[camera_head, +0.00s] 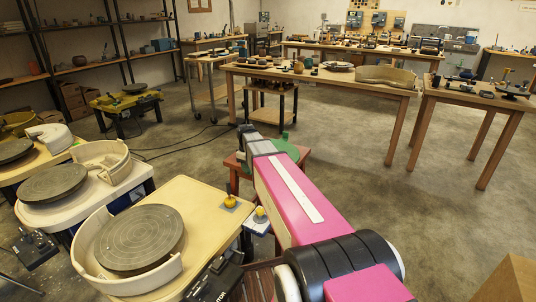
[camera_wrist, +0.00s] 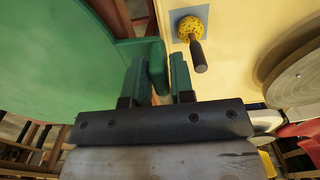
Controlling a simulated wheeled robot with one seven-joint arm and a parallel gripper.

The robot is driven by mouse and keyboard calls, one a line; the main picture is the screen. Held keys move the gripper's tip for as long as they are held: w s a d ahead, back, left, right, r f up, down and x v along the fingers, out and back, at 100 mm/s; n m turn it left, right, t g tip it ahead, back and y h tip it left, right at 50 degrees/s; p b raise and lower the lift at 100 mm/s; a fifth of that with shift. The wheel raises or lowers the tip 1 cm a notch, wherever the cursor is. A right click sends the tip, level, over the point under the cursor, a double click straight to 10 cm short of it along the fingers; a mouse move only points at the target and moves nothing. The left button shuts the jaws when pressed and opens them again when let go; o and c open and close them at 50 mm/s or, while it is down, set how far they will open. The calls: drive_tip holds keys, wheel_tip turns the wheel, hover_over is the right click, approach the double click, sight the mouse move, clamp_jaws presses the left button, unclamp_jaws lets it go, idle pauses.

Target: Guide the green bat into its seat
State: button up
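The green bat (camera_head: 288,150) is a flat green disc, lying over or on a small red stool in the middle of the head view, partly hidden behind my arm. In the wrist view the bat (camera_wrist: 55,60) fills the left side, with a short green block at its rim. My gripper (camera_wrist: 159,72) has its two green-padded fingers on either side of that block, and it looks closed on it. In the head view my gripper (camera_head: 246,132) reaches over the stool. Whether the bat touches the stool is hidden. The nearest grey wheel head (camera_head: 139,239) is bare, inside a cream splash pan (camera_head: 100,284).
A cream wheel table (camera_head: 195,195) stands left of my arm, carrying a yellow knob-like tool (camera_head: 230,201). Further wheels (camera_head: 53,183) line up at the left. Worktables (camera_head: 330,76) stand at the back. The floor (camera_head: 410,215) at right is mostly clear; a cardboard box (camera_head: 512,281) stands at front right.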

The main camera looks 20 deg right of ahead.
clamp_jaws()
drive_tip(key=shift+r, duration=0.85)
idle(1.8)
drive_tip(key=shift+r, duration=2.65)
drive_tip(key=s+r+m, duration=0.9)
drive_tip(key=s+r, duration=0.1)
drive_tip(key=s, duration=0.2)
drive_tip(key=shift+r, duration=0.3)
